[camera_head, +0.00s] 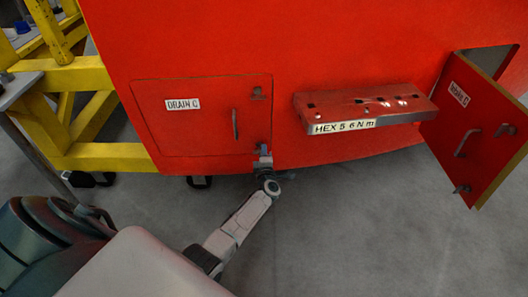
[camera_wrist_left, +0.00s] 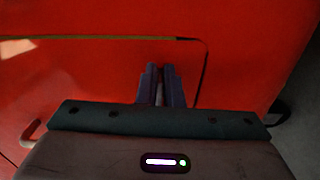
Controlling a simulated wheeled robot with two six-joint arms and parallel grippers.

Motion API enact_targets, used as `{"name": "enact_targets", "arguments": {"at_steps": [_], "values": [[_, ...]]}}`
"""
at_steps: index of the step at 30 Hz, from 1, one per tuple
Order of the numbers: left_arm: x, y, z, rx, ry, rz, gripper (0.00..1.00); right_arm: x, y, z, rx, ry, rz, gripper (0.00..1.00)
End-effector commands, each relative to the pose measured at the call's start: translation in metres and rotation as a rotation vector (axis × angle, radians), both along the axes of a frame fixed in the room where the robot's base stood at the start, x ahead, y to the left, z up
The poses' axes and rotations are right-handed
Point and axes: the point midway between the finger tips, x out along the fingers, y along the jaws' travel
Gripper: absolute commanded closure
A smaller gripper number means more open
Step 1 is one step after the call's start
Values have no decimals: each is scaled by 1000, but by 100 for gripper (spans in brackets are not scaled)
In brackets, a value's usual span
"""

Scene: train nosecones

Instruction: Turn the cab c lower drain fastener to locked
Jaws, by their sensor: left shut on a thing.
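The drain panel (camera_head: 190,128) with the label "DRAIN C" lies flush in the red nosecone, closed, with a vertical handle (camera_head: 235,124) near its right side. An upper fastener (camera_head: 257,93) sits at its upper right. The lower drain fastener is at the panel's lower right corner, mostly hidden by my left gripper (camera_head: 263,155). My left gripper is shut on it. In the left wrist view the two fingers (camera_wrist_left: 162,85) are close together against the red panel, and the fastener between them cannot be made out. My right gripper is not in view.
A red shelf (camera_head: 366,103) labelled "HEX 5 6 N m" juts out to the right, with small items on it. A red door (camera_head: 477,128) stands open at the far right. Yellow stands (camera_head: 85,76) are at the left. Grey floor (camera_head: 370,220) is clear in front.

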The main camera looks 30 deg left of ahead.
Motion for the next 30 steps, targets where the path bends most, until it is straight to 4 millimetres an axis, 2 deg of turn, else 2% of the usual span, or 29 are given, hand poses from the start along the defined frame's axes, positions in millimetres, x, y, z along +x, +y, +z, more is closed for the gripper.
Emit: {"name": "enact_targets", "arguments": {"at_steps": [3,4,7,15,19,30], "values": [[0,0,-1,0,1,-1,100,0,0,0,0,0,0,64],[0,0,-1,0,1,-1,90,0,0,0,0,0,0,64],[0,0,-1,-1,1,0,72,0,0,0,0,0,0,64],[-1,0,0,-1,0,0,72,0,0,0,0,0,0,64],[-8,-6,-1,-2,1,-1,72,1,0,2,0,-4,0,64],[-66,-48,-1,-3,1,-1,72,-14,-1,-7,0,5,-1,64]]}}
